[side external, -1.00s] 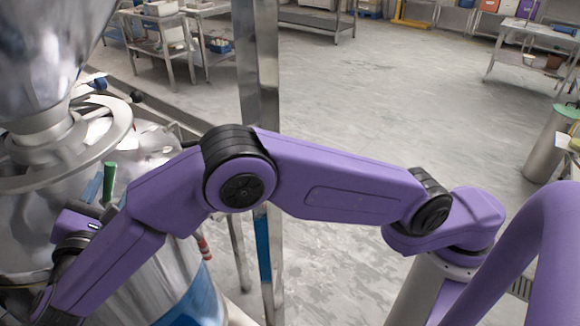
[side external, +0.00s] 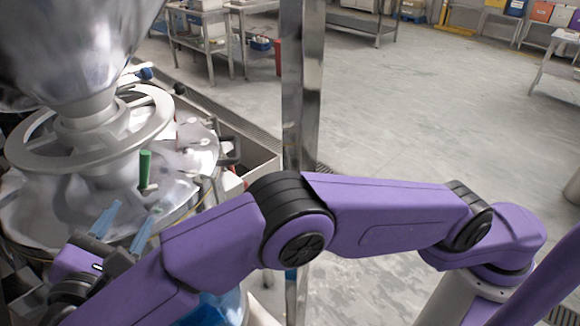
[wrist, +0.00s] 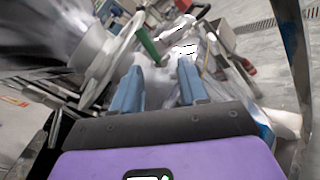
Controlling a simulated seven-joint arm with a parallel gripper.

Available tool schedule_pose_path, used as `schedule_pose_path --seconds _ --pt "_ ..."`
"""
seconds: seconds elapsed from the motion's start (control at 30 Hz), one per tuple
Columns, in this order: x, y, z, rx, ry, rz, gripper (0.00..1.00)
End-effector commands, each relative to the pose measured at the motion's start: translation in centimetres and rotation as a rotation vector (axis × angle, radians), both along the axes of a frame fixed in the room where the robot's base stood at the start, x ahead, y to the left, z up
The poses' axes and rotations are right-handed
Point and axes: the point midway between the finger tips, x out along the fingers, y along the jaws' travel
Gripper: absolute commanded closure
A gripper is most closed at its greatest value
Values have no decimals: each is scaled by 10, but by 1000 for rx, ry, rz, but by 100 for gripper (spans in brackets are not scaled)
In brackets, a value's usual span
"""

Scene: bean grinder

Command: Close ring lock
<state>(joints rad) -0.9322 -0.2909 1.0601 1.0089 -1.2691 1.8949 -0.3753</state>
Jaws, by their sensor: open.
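In the side external view, a grey metal ring (side external: 28,150) circles the neck below the shiny hopper of the bean grinder, and a short green handle (side external: 145,168) stands upright in front of its right side. I cannot tell whether the handle belongs to the ring or whether the lock is open or shut. My gripper (side external: 124,208), with two blue fingers, is open and empty, below and to the left of the handle. In the wrist view the green handle (wrist: 148,44) is beyond the fingertips of my gripper (wrist: 160,72), apart from them. The ring's far side is partly hidden by the neck.
The hopper (side external: 75,40) rises over the ring. A bright metal post (side external: 300,90) stands right of the machine. Dark brackets and levers (side external: 228,150) stick out at the machine's right edge. Metal tables (side external: 205,40) stand far back; the floor between is clear.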

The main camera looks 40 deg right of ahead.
Motion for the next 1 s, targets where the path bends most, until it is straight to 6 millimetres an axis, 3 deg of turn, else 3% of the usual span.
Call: schedule_pose_path --seconds 0.47,1.0 --pt "18 -56 9 193 181 -15 57" --pt "6 -128 11 452 366 -59 57"
